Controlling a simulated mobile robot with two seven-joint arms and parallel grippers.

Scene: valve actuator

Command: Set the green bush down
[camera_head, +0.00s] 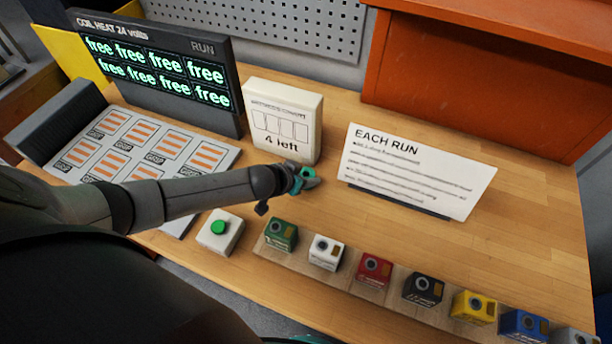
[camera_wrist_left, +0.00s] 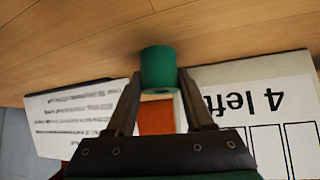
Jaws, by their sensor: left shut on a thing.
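The green bush (camera_wrist_left: 159,68) is a short green cylinder between the two fingertips in the left wrist view. My left gripper (camera_wrist_left: 158,84) is shut on it. In the head view the left gripper (camera_head: 303,181) is over the bare wood between the white "4 left" box and the "EACH RUN" sign, with the green bush (camera_head: 308,172) small and partly hidden at its tips. Whether the bush touches the table cannot be told.
The white "4 left" box (camera_head: 283,120) stands just behind the gripper; the "EACH RUN" sign (camera_head: 417,170) is to its right. In front are a green button box (camera_head: 220,232) and a row of coloured blocks (camera_head: 374,270). A white pad board (camera_head: 225,158) lies left. Bare table (camera_head: 325,215) lies between.

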